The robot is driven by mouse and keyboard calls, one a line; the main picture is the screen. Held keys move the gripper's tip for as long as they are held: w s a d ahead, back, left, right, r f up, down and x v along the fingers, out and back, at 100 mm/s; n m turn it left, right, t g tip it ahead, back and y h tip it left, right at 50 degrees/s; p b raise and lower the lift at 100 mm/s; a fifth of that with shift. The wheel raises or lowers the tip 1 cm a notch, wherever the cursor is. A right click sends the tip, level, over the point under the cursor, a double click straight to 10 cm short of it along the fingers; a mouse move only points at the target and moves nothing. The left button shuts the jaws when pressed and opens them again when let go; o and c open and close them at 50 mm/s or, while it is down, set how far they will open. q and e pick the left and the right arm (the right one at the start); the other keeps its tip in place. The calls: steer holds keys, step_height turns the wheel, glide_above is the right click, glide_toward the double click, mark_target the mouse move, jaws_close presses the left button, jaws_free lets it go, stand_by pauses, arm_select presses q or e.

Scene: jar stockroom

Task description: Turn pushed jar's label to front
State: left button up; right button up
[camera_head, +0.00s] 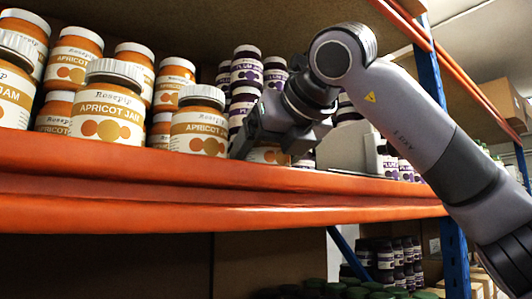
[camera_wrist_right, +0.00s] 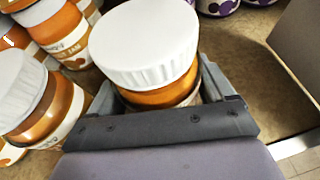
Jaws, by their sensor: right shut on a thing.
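My right gripper (camera_head: 262,138) is at the front of the shelf, shut on an apricot jam jar (camera_head: 268,156). In the head view the gripper hides most of this jar; only a low strip with part of a label and orange shapes shows. In the right wrist view the jar's white ribbed lid (camera_wrist_right: 145,45) and orange body are between the two fingers of my gripper (camera_wrist_right: 160,98), and its label is almost wholly hidden. How far the label faces front I cannot tell. My left gripper is not in view.
Apricot jars (camera_head: 199,124) stand left of the held jar, labels mostly frontward. Plum jars (camera_head: 246,72) stand behind and to the right. A grey box-like piece (camera_head: 346,150) stands right of the gripper. An orange beam (camera_head: 200,185) edges the shelf; a blue post (camera_head: 430,75) rises at right.

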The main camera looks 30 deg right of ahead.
steer(key=o, duration=1.6)
steer(key=shift+f, duration=0.1)
steer(key=b+v, duration=0.1)
steer(key=v, duration=0.6)
steer(key=shift+s, duration=0.15)
